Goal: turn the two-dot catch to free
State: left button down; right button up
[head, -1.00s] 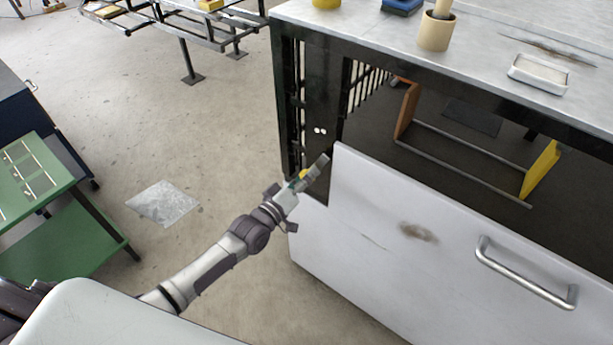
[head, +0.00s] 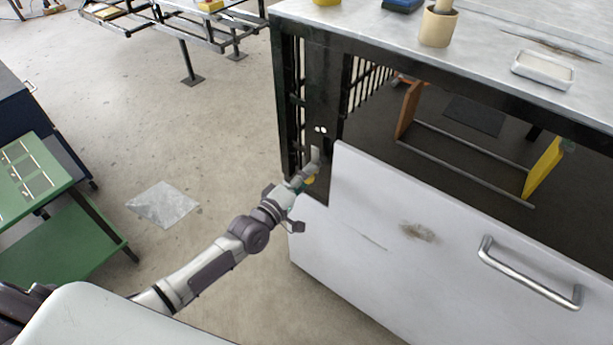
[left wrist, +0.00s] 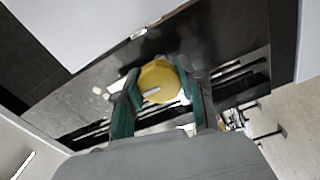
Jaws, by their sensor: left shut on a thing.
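The two-dot catch sits on the dark post at the left end of the bench, below two white dots (head: 320,130). Its yellow knob (head: 310,180) is mostly hidden by my gripper in the head view. A grey bar (head: 316,157) at the knob stands nearly upright, beside the edge of the white panel (head: 365,205). My left gripper (head: 300,185) is shut on the knob. In the left wrist view the round yellow knob (left wrist: 158,80), with a pale mark on its face, sits between the green-sided fingers (left wrist: 160,98). My right gripper is not in view.
The bench top (head: 480,50) carries a wooden cup (head: 438,26) and a white tray (head: 542,68). The white panel has a metal handle (head: 528,275). A green cart (head: 70,215) stands at the left.

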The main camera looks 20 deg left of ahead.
pick_arm(q)
jog(key=c, duration=0.7)
grip_release()
jog(key=shift+o, duration=0.2)
jog(key=shift+s, duration=0.1)
jog(key=v, duration=1.2)
